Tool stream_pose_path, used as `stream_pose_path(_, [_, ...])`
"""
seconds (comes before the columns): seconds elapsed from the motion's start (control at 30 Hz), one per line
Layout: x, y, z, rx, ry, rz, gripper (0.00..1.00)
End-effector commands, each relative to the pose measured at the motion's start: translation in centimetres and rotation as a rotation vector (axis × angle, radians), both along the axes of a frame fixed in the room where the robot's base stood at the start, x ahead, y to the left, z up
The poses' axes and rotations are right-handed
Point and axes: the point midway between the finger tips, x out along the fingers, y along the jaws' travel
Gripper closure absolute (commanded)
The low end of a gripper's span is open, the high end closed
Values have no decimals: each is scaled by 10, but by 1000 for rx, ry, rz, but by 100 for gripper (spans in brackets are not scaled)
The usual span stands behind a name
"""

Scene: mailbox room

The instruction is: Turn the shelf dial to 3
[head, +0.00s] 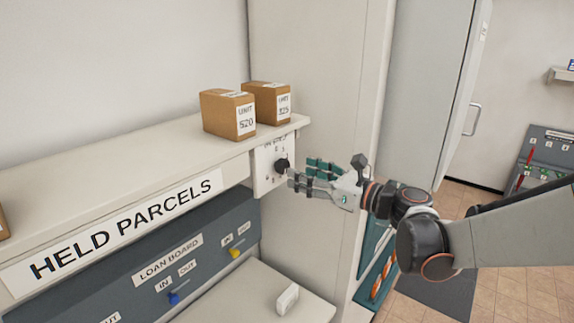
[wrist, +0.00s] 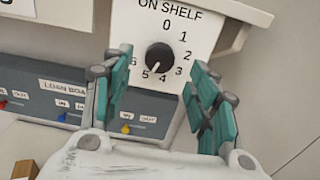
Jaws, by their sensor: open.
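The shelf dial (wrist: 159,57) is a round black knob on a white plate (wrist: 136,24) marked "ON SHELF", with numbers 0 to 6 around it. Its pale pointer mark faces down and slightly left, nearest the 4–5 side. The dial also shows in the head view (head: 281,166) at the shelf's right end. My gripper (wrist: 160,72) is open and empty, facing the plate. Its teal fingers stand to the left and right of the dial in the wrist view, and the left one partly covers the 6. In the head view my gripper (head: 304,172) is just right of the dial; contact cannot be told.
Two cardboard boxes (head: 229,114) stand on the shelf (head: 130,150) above the dial. A grey loan board (head: 205,262) with coloured knobs is below. A small white block (head: 287,298) sits on the lower counter. A tall pale panel (head: 318,70) rises close behind my gripper.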

Motion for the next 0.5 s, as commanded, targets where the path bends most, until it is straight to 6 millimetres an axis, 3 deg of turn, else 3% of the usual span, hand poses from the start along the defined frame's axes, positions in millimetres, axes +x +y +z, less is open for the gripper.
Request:
stream_pose_path(0.2, [23,31,1,0,0,2,46])
stream_pose_path(0.5, [36,47,0,-1,-1,1,46])
